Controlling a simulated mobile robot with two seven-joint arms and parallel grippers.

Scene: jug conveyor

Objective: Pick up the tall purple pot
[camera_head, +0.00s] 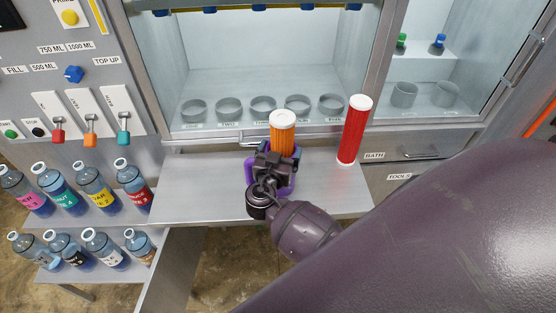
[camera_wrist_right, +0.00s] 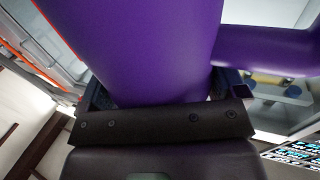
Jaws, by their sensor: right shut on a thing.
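The tall purple pot (camera_head: 249,172) is at the front ledge below the cabinet in the head view, mostly hidden behind my right gripper (camera_head: 272,162). In the right wrist view its smooth purple body (camera_wrist_right: 150,45) fills the middle, and its handle (camera_wrist_right: 280,38) sticks out to the right. My right gripper has a dark finger on each side of the pot body and is shut on it. I cannot tell whether the pot's base touches the ledge. My left gripper is not in view.
An orange container with a white lid (camera_head: 283,138) shows just behind my gripper. A red cylinder with a white cap (camera_head: 355,130) stands to its right. The ledge (camera_head: 200,195) is clear at left. Several labelled bottles (camera_head: 90,187) stand on shelves at left. Cups (camera_head: 263,104) line the cabinet.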

